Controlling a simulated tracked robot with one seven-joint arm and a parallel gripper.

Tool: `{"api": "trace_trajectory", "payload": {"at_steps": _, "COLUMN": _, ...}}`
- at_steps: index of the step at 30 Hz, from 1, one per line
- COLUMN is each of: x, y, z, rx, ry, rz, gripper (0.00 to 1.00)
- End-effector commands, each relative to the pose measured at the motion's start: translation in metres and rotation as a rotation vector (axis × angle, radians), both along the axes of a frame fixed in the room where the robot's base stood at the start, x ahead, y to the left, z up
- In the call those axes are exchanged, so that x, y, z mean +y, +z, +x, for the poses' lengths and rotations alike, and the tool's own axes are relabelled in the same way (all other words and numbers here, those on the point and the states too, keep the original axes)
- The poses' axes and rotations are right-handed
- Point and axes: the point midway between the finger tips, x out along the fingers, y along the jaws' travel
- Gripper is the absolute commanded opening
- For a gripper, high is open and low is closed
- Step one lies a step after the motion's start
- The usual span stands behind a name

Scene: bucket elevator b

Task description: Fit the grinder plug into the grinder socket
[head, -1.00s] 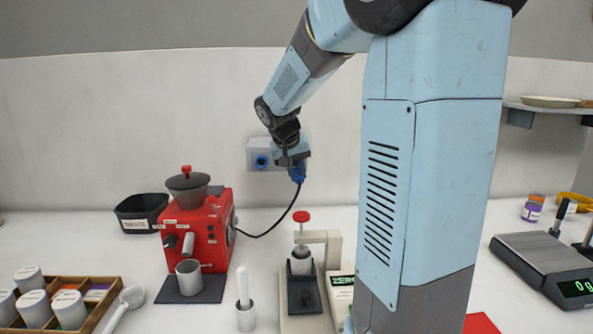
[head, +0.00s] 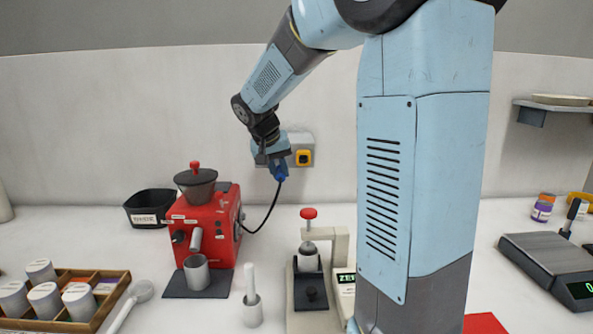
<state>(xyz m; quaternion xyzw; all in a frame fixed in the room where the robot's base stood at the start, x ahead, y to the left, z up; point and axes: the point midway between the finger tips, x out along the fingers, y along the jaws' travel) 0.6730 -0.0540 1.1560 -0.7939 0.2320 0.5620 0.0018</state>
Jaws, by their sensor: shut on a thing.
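The blue grinder plug (head: 280,171) is held in my gripper (head: 272,158), which is shut on it. A black cable hangs from the plug and runs down left to the red grinder (head: 205,225). My gripper is in front of the left part of a grey socket plate (head: 301,139) on the back wall. A yellow socket (head: 304,158) shows on the plate's right part. The blue socket on the left part is hidden behind my gripper. I cannot tell whether the plug touches the plate.
A black bin (head: 148,210) stands left of the grinder. A press with a red knob (head: 308,213) and a cup with a pestle (head: 252,309) stand in front. A wooden tray (head: 112,299) is at lower left. My arm blocks the centre right.

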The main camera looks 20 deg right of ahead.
Motion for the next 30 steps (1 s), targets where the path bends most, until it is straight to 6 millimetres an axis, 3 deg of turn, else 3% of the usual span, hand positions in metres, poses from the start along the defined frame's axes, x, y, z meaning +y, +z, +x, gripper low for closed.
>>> {"api": "trace_trajectory", "payload": {"at_steps": 3, "x": 0.019, "y": 0.000, "z": 0.008, "rx": 0.000, "ry": 0.003, "rz": -0.002, "gripper": 0.00}}
{"api": "trace_trajectory", "payload": {"at_steps": 9, "x": 0.036, "y": 0.000, "z": 0.015, "rx": -0.003, "ry": 0.000, "rz": -0.003, "gripper": 0.00}}
{"api": "trace_trajectory", "payload": {"at_steps": 23, "x": 0.037, "y": 0.000, "z": 0.015, "rx": -0.004, "ry": -0.002, "rz": -0.004, "gripper": 0.00}}
{"api": "trace_trajectory", "payload": {"at_steps": 30, "x": 0.032, "y": 0.000, "z": 0.027, "rx": -0.002, "ry": -0.002, "rz": -0.004, "gripper": 0.00}}
